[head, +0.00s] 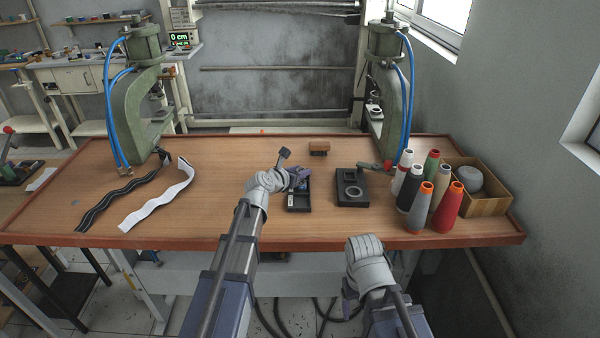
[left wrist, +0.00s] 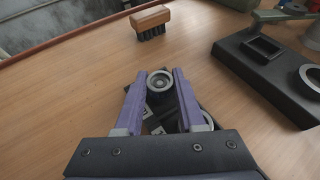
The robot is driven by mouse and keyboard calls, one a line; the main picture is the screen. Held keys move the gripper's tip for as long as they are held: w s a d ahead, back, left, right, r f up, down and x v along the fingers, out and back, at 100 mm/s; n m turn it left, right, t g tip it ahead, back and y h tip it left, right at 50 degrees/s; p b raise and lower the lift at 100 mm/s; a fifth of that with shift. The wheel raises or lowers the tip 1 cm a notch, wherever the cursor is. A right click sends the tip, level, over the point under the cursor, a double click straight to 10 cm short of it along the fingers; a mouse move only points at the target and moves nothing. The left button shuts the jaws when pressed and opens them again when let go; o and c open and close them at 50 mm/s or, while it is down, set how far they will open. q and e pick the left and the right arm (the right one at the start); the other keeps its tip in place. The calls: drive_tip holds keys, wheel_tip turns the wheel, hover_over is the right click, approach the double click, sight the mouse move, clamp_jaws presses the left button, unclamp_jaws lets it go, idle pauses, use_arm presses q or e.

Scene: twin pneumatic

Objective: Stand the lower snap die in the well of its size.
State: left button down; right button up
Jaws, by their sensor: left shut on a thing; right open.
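My left gripper (head: 301,180) is over the black tray (head: 299,209). In the left wrist view its purple fingers (left wrist: 160,88) are shut on a small dark round die (left wrist: 160,82) with a paler ring on its top end. The tray and its contents below are largely hidden by the fingers. The black well block (head: 351,202) lies to the right of the tray, with a squarish well and a round, grey-rimmed well. The left wrist view also shows the block (left wrist: 270,75), apart from the held die. My right gripper (head: 348,300) is low in front of the table edge, open, its fingers mostly hidden.
A wooden brush (head: 319,147) lies behind the tray. Thread cones (head: 420,200) and a cardboard box (head: 485,200) stand at the right. Two green presses (head: 140,100) stand left and right at the back. Black and white strips (head: 160,200) lie at the left. Bare tabletop separates them.

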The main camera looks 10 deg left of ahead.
use_arm(q)
drive_tip(key=shift+s+f, duration=0.1)
drive_tip(key=shift+f, duration=0.15)
drive_tip(key=c, duration=0.8)
unclamp_jaws()
drive_tip(key=shift+d, duration=0.1)
drive_tip(key=shift+o, duration=1.4)
drive_tip(key=shift+r, duration=0.25)
drive_tip(key=shift+s+r+p, duration=0.25)
drive_tip(key=shift+r+p, duration=0.05)
drive_tip(key=shift+p, duration=0.25)
drive_tip(key=p+v, duration=0.4)
drive_tip(key=v, duration=0.7)
drive_tip(key=shift+s+a, duration=0.1)
drive_tip(key=shift+a, duration=0.15)
